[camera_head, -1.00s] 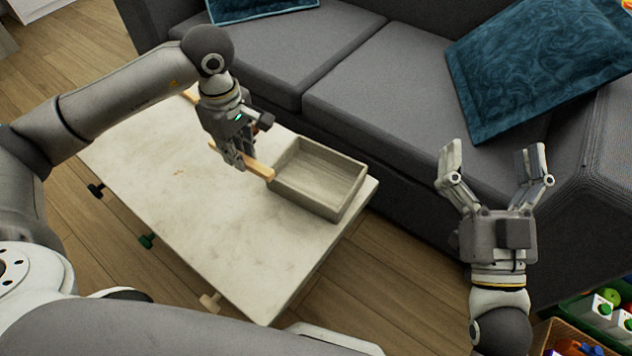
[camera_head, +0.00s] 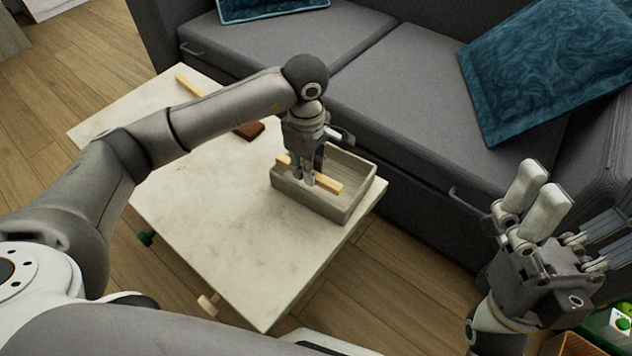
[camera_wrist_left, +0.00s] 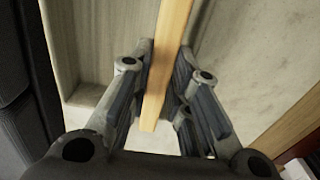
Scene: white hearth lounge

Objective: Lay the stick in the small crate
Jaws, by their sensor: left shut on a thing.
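The light wooden stick (camera_head: 329,185) is held between the fingers of my left gripper (camera_head: 309,180), which is shut on it. In the left wrist view the stick (camera_wrist_left: 167,55) runs lengthwise between the fingers. The small crate (camera_head: 312,203), a shallow grey-brown wooden box, stands at the right end of the table. The stick and fingertips are over the crate's opening, around rim height; whether the stick touches the crate I cannot tell. My right gripper (camera_head: 572,212) is open and empty, off to the right of the table.
The pale table (camera_head: 225,245) is mostly clear in front. Another wooden piece (camera_head: 189,87) and a dark brown block (camera_head: 249,130) lie farther back, partly behind my left arm. A grey sofa (camera_head: 400,110) with a teal cushion (camera_head: 550,65) stands behind the table.

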